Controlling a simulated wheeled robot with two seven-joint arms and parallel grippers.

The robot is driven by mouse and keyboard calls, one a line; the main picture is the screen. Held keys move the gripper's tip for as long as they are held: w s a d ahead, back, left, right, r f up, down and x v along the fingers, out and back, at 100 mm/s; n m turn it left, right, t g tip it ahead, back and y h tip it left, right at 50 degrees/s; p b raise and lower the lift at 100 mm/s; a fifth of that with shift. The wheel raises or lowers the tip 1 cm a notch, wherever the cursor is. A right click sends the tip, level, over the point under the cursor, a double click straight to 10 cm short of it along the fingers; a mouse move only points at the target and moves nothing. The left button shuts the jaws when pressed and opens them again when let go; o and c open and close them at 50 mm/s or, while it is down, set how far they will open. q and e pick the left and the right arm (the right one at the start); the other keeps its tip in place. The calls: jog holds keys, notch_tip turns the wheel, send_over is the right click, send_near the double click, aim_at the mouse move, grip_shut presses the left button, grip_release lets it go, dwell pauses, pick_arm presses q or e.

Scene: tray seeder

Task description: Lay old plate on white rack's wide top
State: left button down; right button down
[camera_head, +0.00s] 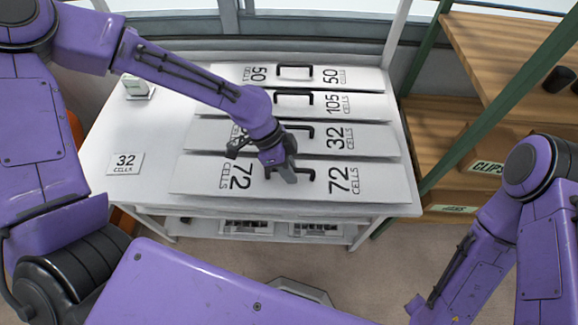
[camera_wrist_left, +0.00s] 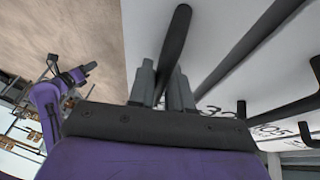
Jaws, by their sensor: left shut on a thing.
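The nearest plate (camera_head: 285,194), pale and marked 72 CELLS at both ends, lies across the front of the white rack's wide top (camera_head: 120,125). My left gripper (camera_head: 283,173) is at its middle, shut on its black handle. In the left wrist view, the dark handle bar (camera_wrist_left: 178,35) passes between the fingers of my left gripper (camera_wrist_left: 165,88). Whether the plate touches the surface below is unclear. My right gripper (camera_head: 418,308) hangs low at the right, away from the plates; its fingers are too small to judge. Which plate is the old one is not marked.
Behind lie plates marked 32 (camera_head: 350,139), 105 (camera_head: 350,106) and 50 (camera_head: 350,77), with black handles. A 32 CELLS card (camera_head: 125,163) lies on the left. A green-framed wooden shelf (camera_head: 500,60) stands at the right.

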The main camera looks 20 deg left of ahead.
pick_arm(q)
jog(key=shift+f, duration=0.3)
dwell(0.5)
jog(key=c, duration=1)
grip_release()
jog(key=shift+o, duration=0.2)
jog(key=v, duration=1)
jog(key=shift+r, duration=0.3)
jog(key=shift+a, duration=0.1)
